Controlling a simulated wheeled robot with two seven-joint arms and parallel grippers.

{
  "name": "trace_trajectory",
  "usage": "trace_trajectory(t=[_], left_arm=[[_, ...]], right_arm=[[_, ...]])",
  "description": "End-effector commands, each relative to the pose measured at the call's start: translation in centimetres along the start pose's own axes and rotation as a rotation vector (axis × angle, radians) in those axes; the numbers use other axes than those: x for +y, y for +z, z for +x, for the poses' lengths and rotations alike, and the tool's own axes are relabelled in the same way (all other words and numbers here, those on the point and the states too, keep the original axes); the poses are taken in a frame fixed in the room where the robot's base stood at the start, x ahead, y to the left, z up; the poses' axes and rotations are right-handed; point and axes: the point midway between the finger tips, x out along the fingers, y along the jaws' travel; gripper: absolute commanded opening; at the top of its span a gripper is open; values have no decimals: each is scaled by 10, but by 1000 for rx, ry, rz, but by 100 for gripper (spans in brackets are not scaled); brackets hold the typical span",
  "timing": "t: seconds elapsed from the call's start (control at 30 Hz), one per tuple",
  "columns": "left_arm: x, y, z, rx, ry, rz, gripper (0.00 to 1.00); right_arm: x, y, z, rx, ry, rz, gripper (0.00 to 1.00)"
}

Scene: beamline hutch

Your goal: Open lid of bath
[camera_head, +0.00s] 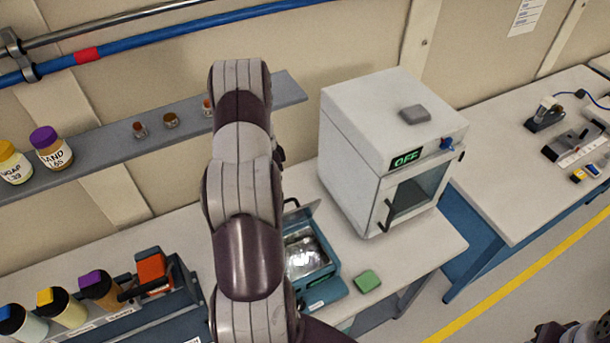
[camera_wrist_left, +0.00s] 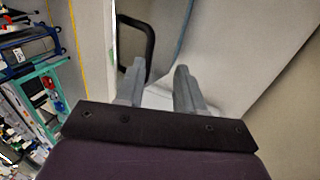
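The bath (camera_head: 322,289) is a small teal box on the bench, just right of my arm in the head view. Its grey lid (camera_head: 303,214) stands tilted up at the back, and the shiny inside shows. My arm hides the bath's left side. My left gripper (camera_wrist_left: 158,72) shows in the wrist view with its two grey fingers apart and nothing between them. A black loop handle (camera_wrist_left: 149,50) is just beyond the left finger; I cannot tell what it belongs to. In the head view my left gripper is hidden behind the arm. My right gripper is not clearly in view.
A white oven (camera_head: 349,165) marked OFF stands right of the bath. A green block (camera_head: 367,281) lies by the bath's front right. Colour-capped bottles stand in a rack (camera_head: 125,325) at the left. A wall shelf (camera_head: 99,147) holds jars. Another table (camera_head: 507,190) is at right.

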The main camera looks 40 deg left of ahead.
Motion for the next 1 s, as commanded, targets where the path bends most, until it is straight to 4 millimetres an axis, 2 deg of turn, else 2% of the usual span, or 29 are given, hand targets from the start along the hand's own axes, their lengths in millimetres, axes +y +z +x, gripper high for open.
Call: trace_trajectory(t=[0.1,0.3,0.5,0.7,1.0], left_arm=[[23,-19,-8,-1,-2,5,37],[62,-49,-25,-1,-2,5,37],[91,-72,-37,0,-1,3,37],[102,-81,-40,0,-1,1,37],[102,-81,-40,0,-1,0,37]], right_arm=[[0,1,7,0,0,0,43],[0,0,4,1,0,0,43],[0,0,-1,1,0,0,43],[0,-1,-3,1,0,0,43],[0,0,-3,1,0,0,43]])
